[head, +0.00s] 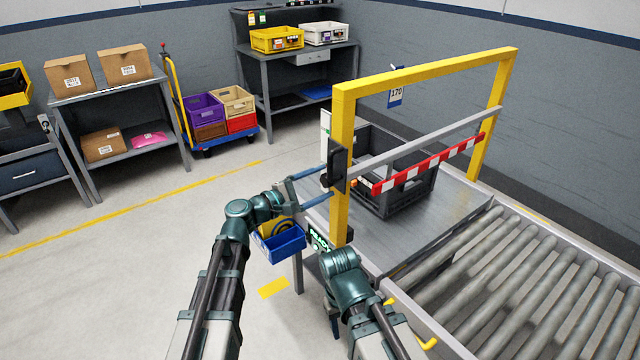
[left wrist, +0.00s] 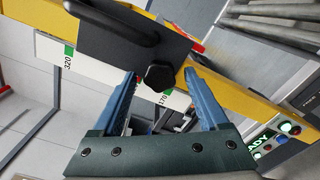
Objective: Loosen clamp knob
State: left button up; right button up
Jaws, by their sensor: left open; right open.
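The clamp is a black plate with a handle (head: 338,167) on the near yellow post (head: 342,125); the plate also fills the upper left wrist view (left wrist: 120,40). Its black hexagonal clamp knob (left wrist: 160,77) shows below the plate's middle. My left gripper (head: 326,184) is open beside the post. In the left wrist view its blue fingers (left wrist: 160,75) stand on either side of the knob, with gaps visible; contact cannot be told. My right gripper (head: 334,324) is low in front of the conveyor, mostly hidden by its own arm.
A grey crossbar and a red-white striped bar (head: 430,162) span the yellow frame above a dark crate (head: 385,205). Rollers (head: 500,280) lie at right. A blue bin (head: 283,246) and a READY panel (head: 319,239) sit under the left gripper. Floor at left is clear.

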pick_arm(q)
jog(key=v, duration=1.3)
jog(key=shift+s+a, duration=0.25)
jog(key=shift+a, duration=0.1)
jog(key=shift+d, duration=0.1)
jog(key=s+d+f+m+g+y+p, duration=0.1)
jog(key=s+d+f+m+g+y, duration=0.4)
jog(key=s+d+f+m+g, duration=0.65)
jog(key=s+a+f+m+y+p, duration=0.1)
jog(key=s+a+f+m+y, duration=0.4)
jog(key=y, duration=0.6)
notch_tip(320, 180, down, 3)
jog(key=shift+s+a+r+m+t+p, duration=0.2)
jog(key=shift+s+a+m+t+p, duration=0.15)
jog(key=shift+s+a, duration=0.55)
